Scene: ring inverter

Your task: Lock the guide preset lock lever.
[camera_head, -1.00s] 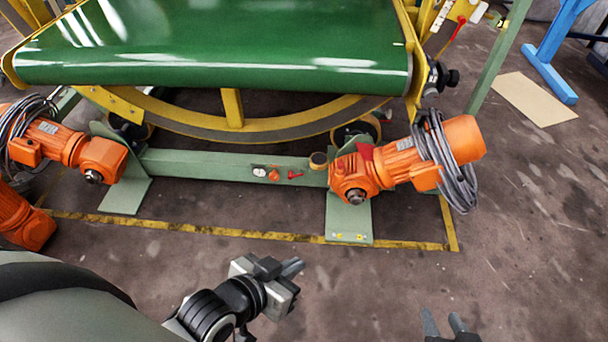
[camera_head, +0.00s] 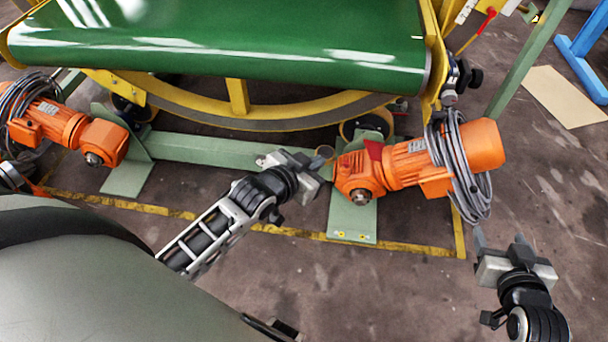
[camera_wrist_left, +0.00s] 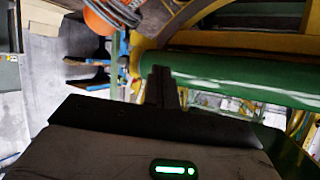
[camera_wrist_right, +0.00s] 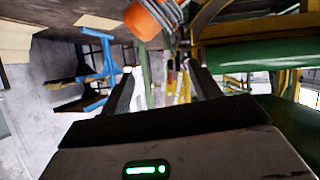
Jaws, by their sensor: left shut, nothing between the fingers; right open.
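A lever with a red handle (camera_head: 486,18) shows at the upper right of the head view, beside the yellow frame. Black knobs (camera_head: 470,76) sit lower on that frame. I cannot tell which part is the guide preset lock lever.
The green conveyor belt (camera_head: 220,38) spans the top, above a curved yellow rail (camera_head: 237,98). Orange motors stand at right (camera_head: 407,165) and left (camera_head: 62,132), with loose grey cables. A green post (camera_head: 522,65) stands at right. The lower-right floor is clear apart from my arm.

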